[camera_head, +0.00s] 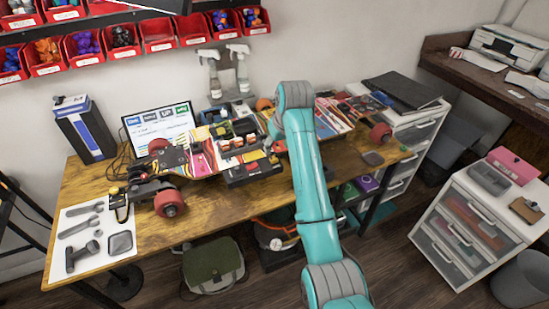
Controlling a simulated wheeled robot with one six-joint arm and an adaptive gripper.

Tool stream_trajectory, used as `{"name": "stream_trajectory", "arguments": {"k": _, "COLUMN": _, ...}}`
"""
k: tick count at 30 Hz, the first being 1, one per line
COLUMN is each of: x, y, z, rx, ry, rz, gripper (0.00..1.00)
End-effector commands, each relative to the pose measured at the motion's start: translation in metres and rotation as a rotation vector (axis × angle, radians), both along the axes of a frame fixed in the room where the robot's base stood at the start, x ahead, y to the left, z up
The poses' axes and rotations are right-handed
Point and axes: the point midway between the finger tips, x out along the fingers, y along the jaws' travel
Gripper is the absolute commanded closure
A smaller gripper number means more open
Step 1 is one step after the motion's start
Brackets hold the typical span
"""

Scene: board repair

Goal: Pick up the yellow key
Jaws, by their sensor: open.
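I cannot make out a clear yellow key. A small yellow and black item (119,203) sits at the right edge of the white tool mat (62,225) on the left of the workbench; it is too small to tell whether it is the key. My arm rises in front of the bench, right of centre. My gripper is not visible.
Grey tools lie on the mat. A white drawer unit (470,232) stands at right. Bare wood lies along the front.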

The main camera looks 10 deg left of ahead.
Motion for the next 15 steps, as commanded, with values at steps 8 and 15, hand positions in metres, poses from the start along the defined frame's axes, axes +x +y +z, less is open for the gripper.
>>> {"name": "stream_trajectory", "arguments": {"k": 8, "x": 0.005, "y": 0.004, "z": -0.02, "rx": 0.0, "ry": 0.0, "rz": 0.0, "gripper": 0.46}}
{"name": "stream_trajectory", "arguments": {"k": 15, "x": 0.011, "y": 0.01, "z": -0.052, "rx": -0.001, "ry": 0.002, "rz": 0.0, "gripper": 0.46}}
